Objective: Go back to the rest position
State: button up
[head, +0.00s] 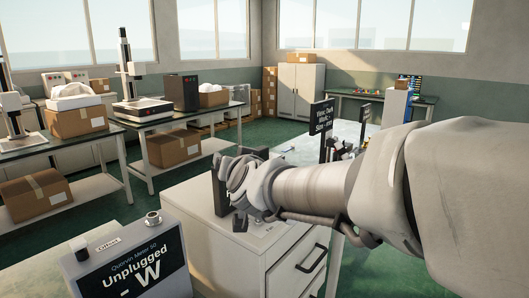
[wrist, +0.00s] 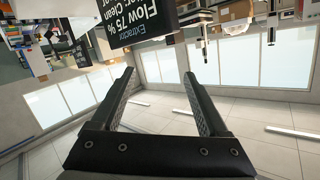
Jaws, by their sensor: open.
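My arm reaches across the head view from the right, and my gripper (head: 222,187) is at its end, above the white cabinet (head: 255,235). In the wrist view the two dark fingers of my gripper (wrist: 159,73) stand wide apart. Nothing is between them. The wrist picture is upside down, with windows and ceiling beyond the fingers. Part of the gripper is hidden behind the wrist in the head view.
A meter box (head: 130,265) marked "Unplugged" stands at the front left. A black sign (head: 322,115) rises behind my arm; a sign reading "Flow 75 %" (wrist: 135,20) shows in the wrist view. Benches with cardboard boxes (head: 173,147) stand at the left. Green floor (head: 262,133) lies open between.

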jog(key=s+d+f+g+h, duration=0.2)
jog(key=s+d+f+g, duration=0.3)
jog(key=s+d, duration=0.65)
jog(key=s+d+f+g+h, duration=0.2)
jog(key=s+d+f+g, duration=0.2)
jog(key=s+d+f, duration=0.7)
jog(key=s+a+r+p, duration=0.1)
jog(key=s+r+p, duration=0.1)
jog(key=r+p, duration=0.5)
jog(key=s+a+r+p, duration=0.1)
jog(key=s+r+p, duration=0.1)
jog(key=r+p, duration=0.5)
notch_tip(320, 180, up, 4)
jog(key=shift+a+f+n+p, duration=0.15)
jog(key=shift+a+n+p, duration=0.05)
jog(key=shift+n+p, duration=0.15)
jog(key=shift+f, duration=0.1)
jog(key=c, duration=0.4)
jog(key=shift+a, duration=0.2)
jog(key=shift+c, duration=0.2)
